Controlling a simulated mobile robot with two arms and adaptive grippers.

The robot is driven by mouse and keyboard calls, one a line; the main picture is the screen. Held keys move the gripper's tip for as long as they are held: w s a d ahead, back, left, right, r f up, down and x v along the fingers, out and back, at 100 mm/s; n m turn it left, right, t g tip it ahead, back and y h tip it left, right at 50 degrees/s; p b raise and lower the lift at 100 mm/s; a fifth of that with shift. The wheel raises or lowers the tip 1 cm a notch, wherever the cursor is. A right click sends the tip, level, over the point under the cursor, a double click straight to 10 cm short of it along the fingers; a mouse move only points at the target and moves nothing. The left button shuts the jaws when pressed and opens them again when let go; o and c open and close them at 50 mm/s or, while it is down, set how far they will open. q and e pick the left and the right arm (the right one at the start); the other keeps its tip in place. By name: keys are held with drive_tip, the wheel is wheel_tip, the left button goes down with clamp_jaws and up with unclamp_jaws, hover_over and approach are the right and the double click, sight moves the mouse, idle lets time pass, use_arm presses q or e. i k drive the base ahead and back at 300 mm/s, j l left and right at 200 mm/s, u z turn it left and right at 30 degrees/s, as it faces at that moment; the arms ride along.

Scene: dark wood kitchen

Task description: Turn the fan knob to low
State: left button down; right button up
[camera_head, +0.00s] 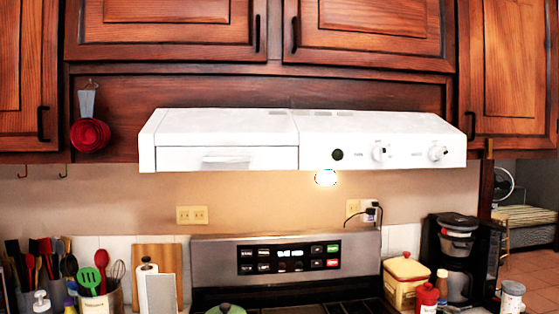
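A white range hood (230,125) hangs under the dark wood cabinets above the stove. Its front face carries a white knob (380,152) right of the middle and another white knob (438,153) near the right end. Small dark marks sit beside each knob, but the lettering is too small to read, so I cannot tell which is the fan knob or its setting. A black round part (337,155) sits left of the knobs. Neither of my grippers is in view.
The stove's control panel (289,259) stands below the hood. A coffee maker (458,258), a yellow canister (406,283) and bottles stand to its right; utensil holders stand at the left. The space in front of the hood looks clear.

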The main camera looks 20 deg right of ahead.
sight(378, 155)
drive_tip(key=z, duration=1.3)
